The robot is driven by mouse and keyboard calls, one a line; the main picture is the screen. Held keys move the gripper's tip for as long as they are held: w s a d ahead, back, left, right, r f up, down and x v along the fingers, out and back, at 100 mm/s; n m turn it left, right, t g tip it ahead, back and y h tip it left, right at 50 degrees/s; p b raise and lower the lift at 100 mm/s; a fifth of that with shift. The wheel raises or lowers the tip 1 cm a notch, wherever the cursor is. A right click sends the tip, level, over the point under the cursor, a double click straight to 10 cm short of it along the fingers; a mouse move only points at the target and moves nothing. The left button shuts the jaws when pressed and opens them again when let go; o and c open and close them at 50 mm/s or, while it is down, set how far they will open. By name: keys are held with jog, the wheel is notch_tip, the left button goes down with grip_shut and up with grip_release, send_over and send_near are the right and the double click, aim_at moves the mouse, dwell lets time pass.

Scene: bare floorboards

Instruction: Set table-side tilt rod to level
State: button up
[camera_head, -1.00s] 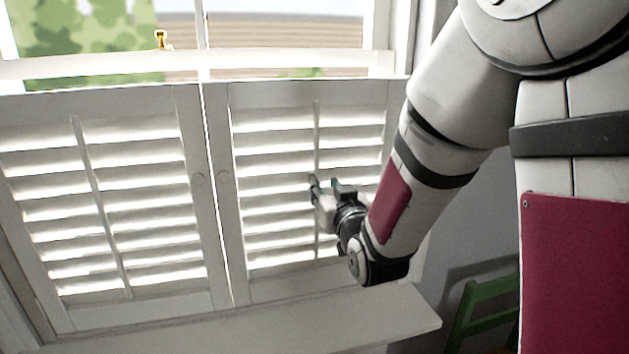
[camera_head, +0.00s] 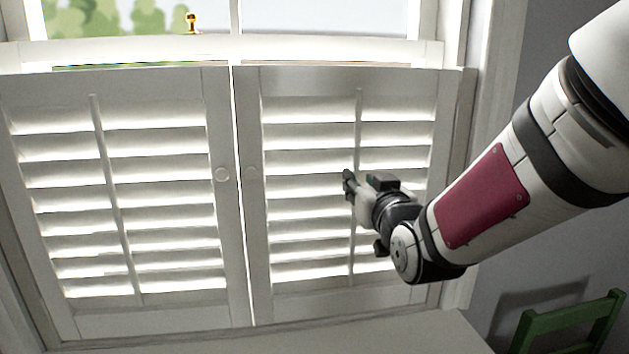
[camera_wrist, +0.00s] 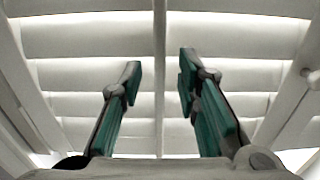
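The right shutter panel (camera_head: 252,120) has a thin white upright tilt rod (camera_head: 358,125) down the middle of its slats. The left panel (camera_head: 215,120) has a similar tilt rod (camera_head: 110,195). Which one is table-side cannot be told, as no table is clearly seen. My gripper (camera_head: 350,186) is at the right panel's rod, about mid-height. In the wrist view, my gripper (camera_wrist: 160,75) is open, with green-padded fingers on either side of the rod (camera_wrist: 159,110) and a gap on each side. Whether the rod lies fully between the fingertips is unclear. The slats (camera_head: 305,160) look tilted, with bright gaps.
Both panels stand closed before a window with a brass catch (camera_head: 192,22) above. A pale sill (camera_head: 400,335) runs below. A green chair (camera_head: 570,318) stands at the lower right by the grey wall.

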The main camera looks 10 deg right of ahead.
aim_at(357, 177)
jog(key=shift+w, duration=1.85)
grip_shut()
